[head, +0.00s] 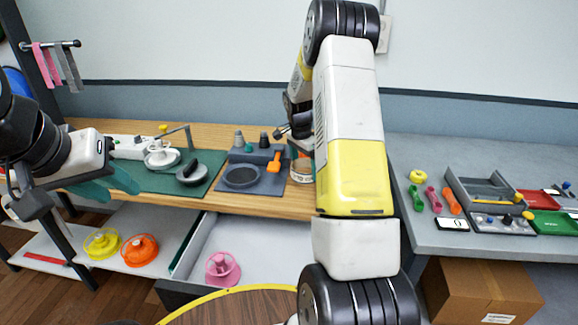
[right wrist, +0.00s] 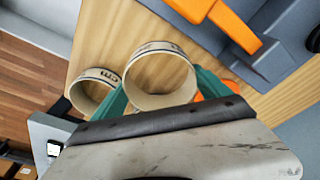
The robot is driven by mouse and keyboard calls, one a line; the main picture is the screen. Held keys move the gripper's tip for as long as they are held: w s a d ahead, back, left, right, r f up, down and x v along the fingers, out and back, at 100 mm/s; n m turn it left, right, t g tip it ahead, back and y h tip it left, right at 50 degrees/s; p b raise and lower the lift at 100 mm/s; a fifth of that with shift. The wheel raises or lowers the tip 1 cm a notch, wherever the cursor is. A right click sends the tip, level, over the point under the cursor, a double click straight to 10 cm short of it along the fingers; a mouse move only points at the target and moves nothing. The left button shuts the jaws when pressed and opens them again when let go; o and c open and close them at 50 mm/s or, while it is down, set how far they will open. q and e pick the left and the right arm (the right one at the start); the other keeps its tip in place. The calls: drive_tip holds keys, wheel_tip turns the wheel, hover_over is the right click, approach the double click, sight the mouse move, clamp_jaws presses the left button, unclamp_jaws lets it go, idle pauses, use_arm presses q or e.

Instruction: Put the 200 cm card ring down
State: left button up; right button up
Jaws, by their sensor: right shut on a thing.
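My right gripper (right wrist: 160,82) has its green fingers on either side of a cream card ring (right wrist: 157,48) and is shut on it. The ring has dark print on its rim, too small to read. A second cream ring (right wrist: 84,75), marked "cm", stands beside it on the wooden bench top (right wrist: 100,32). In the head view a cream ring (head: 301,170) shows beside my right arm; I cannot tell which ring it is. My right fingers are hidden there by the arm. My left gripper (head: 112,186) is open and empty at the left, over the bench's front edge.
A grey-blue tray (head: 262,183) with an orange tool (head: 274,161) lies left of the ring. A green mat (head: 150,177) with a scale-like device lies further left. Below is an open drawer (head: 240,240) with a pink spool (head: 222,268). A grey table (head: 470,150) with several tools is right.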

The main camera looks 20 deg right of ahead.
drive_tip(key=shift+f, duration=1.7)
drive_tip(key=o, duration=1.1)
drive_tip(key=shift+f, duration=0.15)
drive_tip(key=s+a+r+n+t, duration=0.1)
drive_tip(key=s+a+r+n, duration=0.15)
drive_tip(key=r, duration=0.75)
drive_tip(key=s+a+r+n, duration=0.1)
drive_tip(key=s+a+r, duration=0.25)
drive_tip(key=r, duration=0.75)
drive_tip(key=s+a+r+n+t+y, duration=0.1)
drive_tip(key=s+a+r+n, duration=0.1)
drive_tip(key=s, duration=0.6)
drive_tip(key=s+a+r+n+t+y, duration=0.1)
drive_tip(key=s+a+r+n+t, duration=0.1)
drive_tip(key=s+a+n, duration=0.3)
drive_tip(key=s+a+r+n+t+y, duration=0.1)
drive_tip(key=s+a+r+n, duration=0.2)
drive_tip(key=s, duration=0.9)
drive_tip(key=shift+s+a+r+n+t+y, duration=0.2)
drive_tip(key=shift+a+n+t+y, duration=0.15)
drive_tip(key=shift+n, duration=0.3)
